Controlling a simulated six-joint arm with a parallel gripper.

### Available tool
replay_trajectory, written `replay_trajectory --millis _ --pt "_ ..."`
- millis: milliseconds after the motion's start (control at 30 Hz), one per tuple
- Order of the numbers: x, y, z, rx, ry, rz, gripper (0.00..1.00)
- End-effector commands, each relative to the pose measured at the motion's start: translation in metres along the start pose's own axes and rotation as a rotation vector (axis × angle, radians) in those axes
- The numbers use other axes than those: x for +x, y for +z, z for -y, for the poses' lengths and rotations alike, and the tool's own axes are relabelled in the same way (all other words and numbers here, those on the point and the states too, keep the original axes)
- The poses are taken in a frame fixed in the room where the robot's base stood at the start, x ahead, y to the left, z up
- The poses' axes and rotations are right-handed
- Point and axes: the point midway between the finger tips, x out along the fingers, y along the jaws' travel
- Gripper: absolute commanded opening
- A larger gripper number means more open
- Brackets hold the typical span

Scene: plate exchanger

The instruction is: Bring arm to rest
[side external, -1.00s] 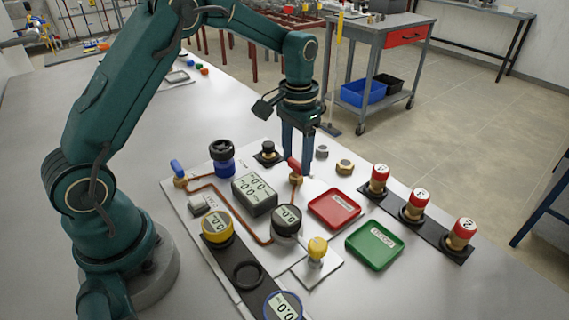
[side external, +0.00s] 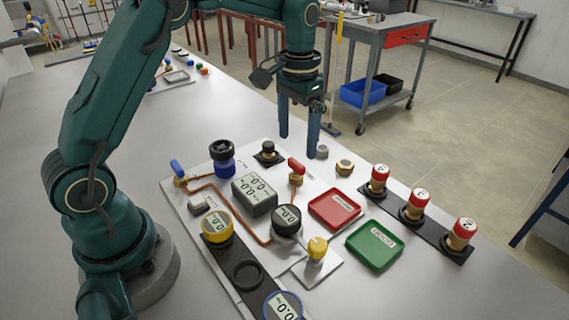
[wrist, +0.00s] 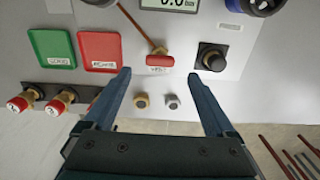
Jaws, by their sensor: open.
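My gripper (side external: 299,143) is open and empty, its two fingers pointing down in the side external view. It hangs above the far edge of the white panel, behind the red-handled valve (side external: 296,170). In the wrist view the fingers of my gripper (wrist: 163,98) stand wide apart. The red valve handle (wrist: 160,62) shows between and beyond the fingertips there. A brass nut (wrist: 142,100) and a grey nut (wrist: 172,101) lie between the fingers in that view, touching neither.
A red tray (side external: 334,208) and a green tray (side external: 374,245) lie at the panel's right. Red-capped fittings (side external: 414,202) stand on a black strip beyond. A black knob (side external: 268,150), a blue-black cap (side external: 222,158) and a display box (side external: 254,193) stand nearby.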

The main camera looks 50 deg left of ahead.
Motion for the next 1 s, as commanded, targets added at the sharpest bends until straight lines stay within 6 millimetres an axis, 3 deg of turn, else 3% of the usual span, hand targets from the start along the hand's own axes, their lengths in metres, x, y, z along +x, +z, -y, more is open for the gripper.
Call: replay_trajectory --millis 267,467,700,1000 --pt "-0.004 -0.001 -0.001 0.004 -0.002 -0.012 0.90" --pt "-0.048 0.005 -0.009 0.024 -0.016 -0.118 0.90" --pt "-0.099 0.049 -0.025 0.043 -0.028 -0.255 0.90" --pt "-0.116 0.117 -0.040 0.044 -0.028 -0.404 0.90"
